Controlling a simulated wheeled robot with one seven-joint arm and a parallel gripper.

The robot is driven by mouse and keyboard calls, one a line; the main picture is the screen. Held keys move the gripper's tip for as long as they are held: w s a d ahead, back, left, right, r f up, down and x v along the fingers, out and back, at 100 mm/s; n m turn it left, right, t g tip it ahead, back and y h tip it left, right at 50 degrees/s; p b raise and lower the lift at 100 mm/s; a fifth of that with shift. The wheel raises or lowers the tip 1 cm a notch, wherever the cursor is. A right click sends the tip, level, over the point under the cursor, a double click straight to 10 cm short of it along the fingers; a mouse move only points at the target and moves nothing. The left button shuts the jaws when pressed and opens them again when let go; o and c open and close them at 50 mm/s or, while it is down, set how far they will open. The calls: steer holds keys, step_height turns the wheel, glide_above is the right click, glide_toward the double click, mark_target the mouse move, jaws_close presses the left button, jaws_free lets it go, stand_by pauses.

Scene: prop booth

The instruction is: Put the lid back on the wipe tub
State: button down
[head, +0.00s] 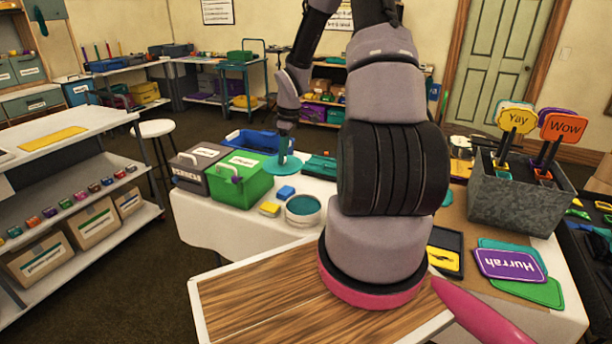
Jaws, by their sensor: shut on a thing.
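The wipe tub (303,209) is a low round container with a pale side. It stands on the white-covered table, and its top shows teal. A teal round lid (282,167) with an upright knob is behind it and a little to the left. My gripper (284,138) points down over the lid and is shut on its knob. The fingertips are small and partly hidden in this view. I cannot tell whether the lid touches the table or hangs just above it. The lid is apart from the tub.
A green box (240,181) and a dark grey box (197,165) stand left of the tub. A blue block (286,192) and a yellow block (270,209) lie beside it. A blue bin (252,141) is behind. A metal sign box (520,200) stands at right.

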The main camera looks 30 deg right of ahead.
steer(key=shift+s+d+f+n+g, duration=0.35)
steer(key=shift+s+d+f+n, duration=0.5)
steer(key=shift+f+n, duration=1.2)
steer(key=shift+s+d+f+n+g, duration=0.3)
steer(key=shift+s+d+f+n, duration=0.5)
steer(key=shift+f+n, duration=1.3)
steer(key=shift+s+d+f+n+g, duration=0.5)
steer(key=shift+s+f+n, duration=0.55)
steer(key=shift+f+n, duration=1)
steer(key=shift+d+f, duration=0.1)
steer(key=shift+c, duration=0.5)
jaws_free()
steer(key=shift+t, duration=0.25)
step_height(320, 180, up, 7)
